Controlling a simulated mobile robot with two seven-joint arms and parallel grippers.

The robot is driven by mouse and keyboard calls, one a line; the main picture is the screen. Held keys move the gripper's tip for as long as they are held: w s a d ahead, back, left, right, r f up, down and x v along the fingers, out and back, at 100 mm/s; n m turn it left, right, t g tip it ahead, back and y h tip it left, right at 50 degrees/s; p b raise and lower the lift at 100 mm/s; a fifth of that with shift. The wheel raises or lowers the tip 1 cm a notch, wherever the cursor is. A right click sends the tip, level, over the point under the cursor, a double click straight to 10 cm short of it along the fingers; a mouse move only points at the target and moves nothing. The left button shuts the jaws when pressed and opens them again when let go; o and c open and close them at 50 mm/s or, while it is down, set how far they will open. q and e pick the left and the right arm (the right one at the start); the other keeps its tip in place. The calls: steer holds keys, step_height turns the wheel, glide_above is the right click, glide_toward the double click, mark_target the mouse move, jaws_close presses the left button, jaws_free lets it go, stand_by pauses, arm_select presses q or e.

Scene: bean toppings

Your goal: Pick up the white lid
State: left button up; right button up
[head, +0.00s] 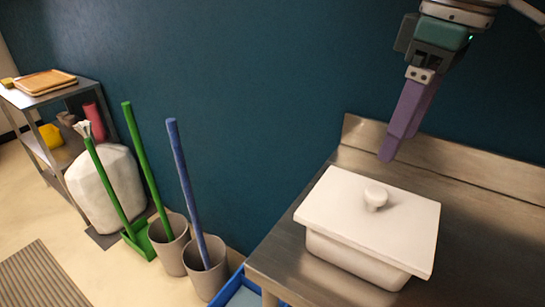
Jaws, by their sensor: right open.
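The white lid (340,213) is a flat rectangle with a round knob (376,196) on top. It lies on a white rectangular container (350,263) on the steel counter in the head view. My right gripper (396,145) has purple fingers that point down. It is above and behind the lid, a little right of the knob, and apart from it. It is open and holds nothing that I can see. From this angle one finger largely covers the other. My left gripper is not in the head view.
The steel counter (489,261) has a raised back edge against the dark teal wall (265,80). Its right part is clear. On the floor to the left are grey bins (206,277) with long green and blue handles, a white bag (105,190) and a metal shelf (75,92).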

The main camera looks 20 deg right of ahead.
mark_target(377, 191)
step_height(377, 191, down, 4)
steer(key=shift+a+r, duration=0.1)
steer(key=shift+r, duration=0.05)
steer(key=f, duration=0.5)
steer(key=shift+w+a+f, duration=0.1)
steer(key=shift+w+f, duration=0.25)
jaws_close()
